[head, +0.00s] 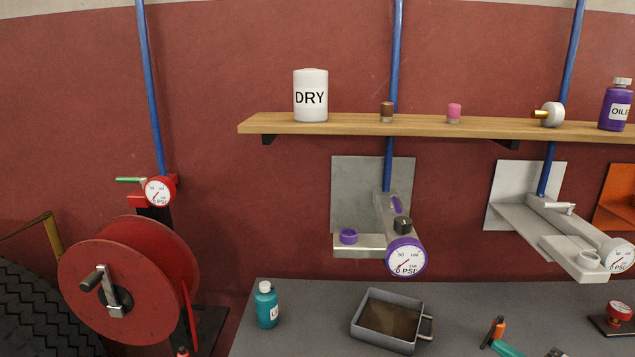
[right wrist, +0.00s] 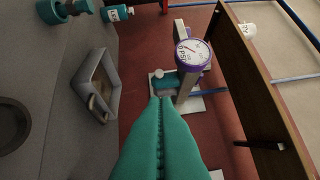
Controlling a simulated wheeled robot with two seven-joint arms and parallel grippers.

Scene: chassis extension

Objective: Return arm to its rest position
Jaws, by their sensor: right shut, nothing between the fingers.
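My right gripper (head: 496,345) shows at the bottom edge of the head view as a short teal tip. In the right wrist view its teal fingers (right wrist: 160,102) are pressed together, with nothing between them. They point towards the wall fixture with the purple-rimmed gauge (right wrist: 190,52), which hangs above the bench in the head view (head: 405,257). I cannot tell exactly how far the fingertips are from it. Most of the right arm is hidden below the head view. My left gripper is not seen in the head view.
The grey bench (head: 300,340) carries a teal bottle (head: 266,306) and a grey tray (head: 372,340). A wooden shelf (head: 350,126) runs above, with a white DRY container (head: 311,96). A red hose reel (head: 125,280) stands at left. A second wall fixture (head: 570,240) is at right.

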